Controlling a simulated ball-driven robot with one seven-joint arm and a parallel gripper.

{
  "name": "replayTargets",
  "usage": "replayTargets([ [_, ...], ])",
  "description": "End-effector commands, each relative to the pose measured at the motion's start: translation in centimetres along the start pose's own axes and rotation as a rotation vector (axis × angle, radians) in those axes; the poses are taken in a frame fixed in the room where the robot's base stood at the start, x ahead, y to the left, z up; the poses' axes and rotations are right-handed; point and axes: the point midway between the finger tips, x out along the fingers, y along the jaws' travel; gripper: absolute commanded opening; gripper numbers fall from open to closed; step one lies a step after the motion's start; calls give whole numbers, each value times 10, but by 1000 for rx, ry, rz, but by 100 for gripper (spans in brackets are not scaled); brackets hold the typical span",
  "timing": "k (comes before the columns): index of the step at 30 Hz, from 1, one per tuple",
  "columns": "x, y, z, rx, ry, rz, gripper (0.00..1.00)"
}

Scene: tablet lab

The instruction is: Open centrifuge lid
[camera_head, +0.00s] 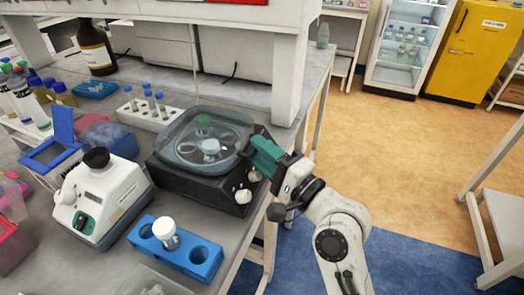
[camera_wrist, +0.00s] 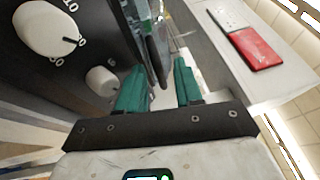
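The centrifuge (camera_head: 172,178) is a black box on the lab bench, with pale knobs on its front. Its clear lid (camera_head: 178,150) lies down over the round bowl, and a rotor and a green cap show through it. My gripper (camera_head: 252,148) is at the lid's right edge. In the wrist view, my gripper (camera_wrist: 160,78) has its two teal fingers apart, one each side of the dark rim of the lid (camera_wrist: 156,68). A gap shows between the rim and the right finger. The centrifuge's knob panel (camera_wrist: 88,52) is close to the left finger.
A white rack with blue-capped tubes (camera_head: 152,117) stands behind the centrifuge. A white instrument (camera_head: 102,198) and a blue tube holder (camera_head: 178,255) are to its left and front left. A shelf post (camera_head: 290,85) rises behind my gripper. Open floor (camera_head: 390,150) lies right of the bench.

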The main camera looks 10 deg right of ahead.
Motion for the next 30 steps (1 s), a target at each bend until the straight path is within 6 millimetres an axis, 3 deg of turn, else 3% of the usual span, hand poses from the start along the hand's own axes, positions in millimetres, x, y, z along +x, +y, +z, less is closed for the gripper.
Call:
replayTargets([
  [7, 0, 0, 0, 0, 0, 0, 33],
  [18, 0, 0, 0, -1, 0, 1, 0],
  [30, 0, 1, 0, 0, 0, 1, 0],
])
